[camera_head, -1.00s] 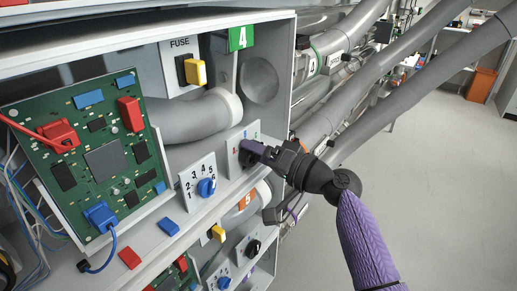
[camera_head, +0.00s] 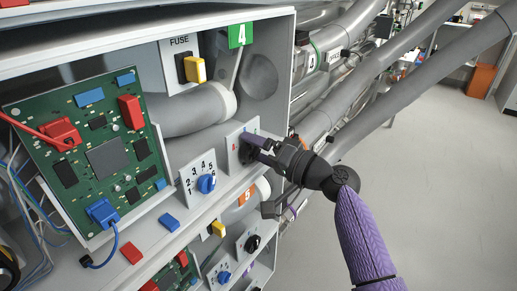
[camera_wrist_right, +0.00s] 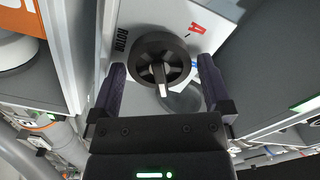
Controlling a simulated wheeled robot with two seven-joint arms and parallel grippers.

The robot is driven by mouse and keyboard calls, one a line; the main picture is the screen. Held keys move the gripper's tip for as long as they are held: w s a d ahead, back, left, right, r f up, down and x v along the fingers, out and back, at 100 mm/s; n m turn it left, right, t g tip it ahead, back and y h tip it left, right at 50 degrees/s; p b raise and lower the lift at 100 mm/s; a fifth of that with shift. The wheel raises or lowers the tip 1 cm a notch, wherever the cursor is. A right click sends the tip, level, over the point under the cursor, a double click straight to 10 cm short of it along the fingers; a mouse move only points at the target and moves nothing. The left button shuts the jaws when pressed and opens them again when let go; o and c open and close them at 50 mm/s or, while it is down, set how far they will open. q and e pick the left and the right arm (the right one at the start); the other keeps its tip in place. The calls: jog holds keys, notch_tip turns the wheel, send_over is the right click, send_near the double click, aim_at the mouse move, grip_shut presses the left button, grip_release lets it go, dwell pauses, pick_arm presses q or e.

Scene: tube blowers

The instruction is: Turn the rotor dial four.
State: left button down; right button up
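The rotor dial is a round black knob with a grey pointer on a white plate marked ROTOR and a red A; it shows in the right wrist view (camera_wrist_right: 160,62) and, partly covered by my fingers, in the head view (camera_head: 245,154). A green sign 4 (camera_head: 241,35) hangs above its compartment. My right gripper (camera_head: 256,148) is at the dial's plate, its purple fingers spread. In the right wrist view the fingers stand apart on either side of the dial, with visible gaps. My left gripper is not in view.
A blue numbered knob (camera_head: 206,183) is left of the dial plate. A yellow fuse switch (camera_head: 195,69) is above, and a green circuit board (camera_head: 90,150) stands at left. Grey pipes (camera_head: 400,85) run close behind my right arm. Open floor (camera_head: 440,200) lies to the right.

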pick_arm(q)
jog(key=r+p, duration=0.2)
jog(key=p, duration=0.1)
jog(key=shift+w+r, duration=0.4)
pick_arm(e)
jog(key=v, duration=1)
